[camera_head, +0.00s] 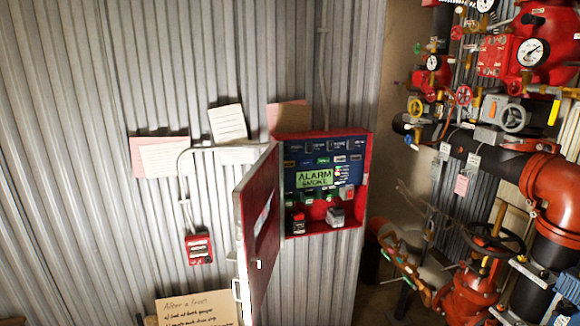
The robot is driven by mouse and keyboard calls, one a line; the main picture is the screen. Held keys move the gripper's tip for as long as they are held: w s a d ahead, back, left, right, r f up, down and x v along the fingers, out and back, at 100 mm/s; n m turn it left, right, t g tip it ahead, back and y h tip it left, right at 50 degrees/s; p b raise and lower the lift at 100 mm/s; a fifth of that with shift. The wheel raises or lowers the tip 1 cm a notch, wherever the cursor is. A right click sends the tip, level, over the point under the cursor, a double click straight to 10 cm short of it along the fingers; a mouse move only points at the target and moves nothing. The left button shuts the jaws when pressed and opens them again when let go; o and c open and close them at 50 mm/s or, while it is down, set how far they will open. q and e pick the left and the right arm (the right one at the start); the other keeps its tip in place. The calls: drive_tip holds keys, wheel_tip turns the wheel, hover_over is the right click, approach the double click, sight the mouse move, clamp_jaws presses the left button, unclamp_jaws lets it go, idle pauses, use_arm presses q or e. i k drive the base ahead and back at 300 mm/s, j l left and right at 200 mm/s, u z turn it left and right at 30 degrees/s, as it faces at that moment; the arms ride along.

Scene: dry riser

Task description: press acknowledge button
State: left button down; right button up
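The red alarm panel (368,150) is fixed to the corrugated wall at the centre. Its red door (258,235) stands open, swung out toward me on the left side. Inside, a lit green display (315,178) reads "ALARM SMOKE". Several small buttons or labels (322,160) sit above the display on a blue face, and more lie around it. Their lettering is too small to read, so I cannot tell which is the acknowledge button. Blocky parts (335,216) sit in the red lower part of the box. Neither of my grippers is in view.
A red call point (199,248) hangs left of the door below a grey conduit. Paper notes (228,123) and a handwritten cardboard sign (197,308) are on the left. Red pipes, gauges and valve wheels (490,250) crowd the right side.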

sight(288, 164)
drive_tip(key=l, duration=0.75)
drive_tip(key=i+l, duration=0.2)
drive_tip(key=l, duration=0.15)
drive_tip(key=i+l, duration=0.2)
drive_tip(key=l, duration=0.15)
drive_tip(key=i+l, duration=0.2)
drive_tip(key=l, duration=0.15)
drive_tip(key=i, duration=0.75)
